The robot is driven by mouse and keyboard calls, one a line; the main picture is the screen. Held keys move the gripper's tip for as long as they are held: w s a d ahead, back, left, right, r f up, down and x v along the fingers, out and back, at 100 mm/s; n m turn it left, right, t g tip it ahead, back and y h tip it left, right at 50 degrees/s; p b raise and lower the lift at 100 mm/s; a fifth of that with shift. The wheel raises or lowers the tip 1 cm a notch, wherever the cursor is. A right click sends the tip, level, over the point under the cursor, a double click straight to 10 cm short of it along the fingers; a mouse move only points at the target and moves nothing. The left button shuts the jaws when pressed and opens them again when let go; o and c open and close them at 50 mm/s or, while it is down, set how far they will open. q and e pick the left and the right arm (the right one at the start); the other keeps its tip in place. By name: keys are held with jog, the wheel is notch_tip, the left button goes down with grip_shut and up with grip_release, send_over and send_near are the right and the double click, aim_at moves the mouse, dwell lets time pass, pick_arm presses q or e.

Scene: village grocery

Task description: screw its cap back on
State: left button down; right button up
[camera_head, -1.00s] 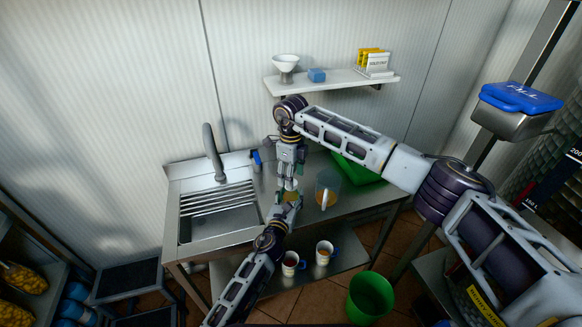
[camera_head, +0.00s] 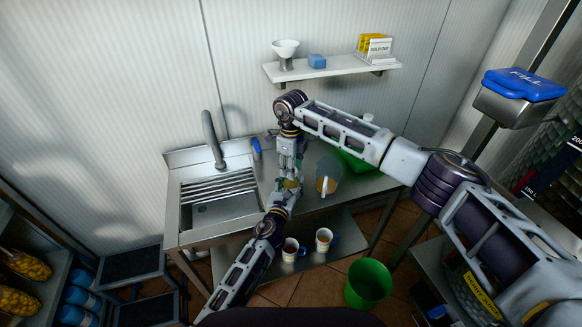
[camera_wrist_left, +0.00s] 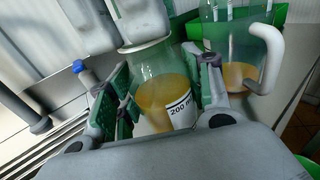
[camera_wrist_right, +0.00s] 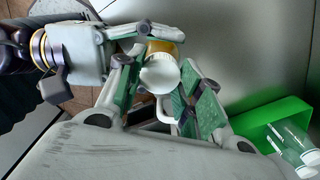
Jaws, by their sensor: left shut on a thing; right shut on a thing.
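A clear bottle (camera_wrist_left: 168,82) with orange liquid and a label reading "200 m" stands between the fingers of my left gripper (camera_wrist_left: 163,100), which is shut on it. In the right wrist view, a round white cap (camera_wrist_right: 160,74) sits between the fingers of my right gripper (camera_wrist_right: 160,92), shut on it. The cap is over the bottle's top, with orange liquid (camera_wrist_right: 166,47) showing behind it. The thread is hidden, so I cannot tell how tightly it sits. In the head view the right gripper (camera_head: 289,163) is directly above the left gripper (camera_head: 284,194).
A clear jug (camera_head: 327,182) with orange liquid stands on the counter right of my grippers. A green crate (camera_head: 350,160) is behind it. The sink (camera_head: 218,205) is at left. Two mugs (camera_head: 323,239) stand on the lower shelf; a green bucket (camera_head: 368,284) is on the floor.

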jog(key=o, duration=1.1)
jog(key=shift+o, duration=0.2)
jog(key=shift+r, duration=0.15)
notch_tip(320, 180, up, 12)
pick_arm(q)
jog(key=c, duration=0.6)
grip_release()
jog(key=shift+o, duration=0.2)
pick_arm(e)
jog(key=shift+f, duration=0.2)
pick_arm(q)
jog(key=shift+s, duration=0.2)
jog(key=v, duration=1.1)
jog(key=shift+s, duration=0.3)
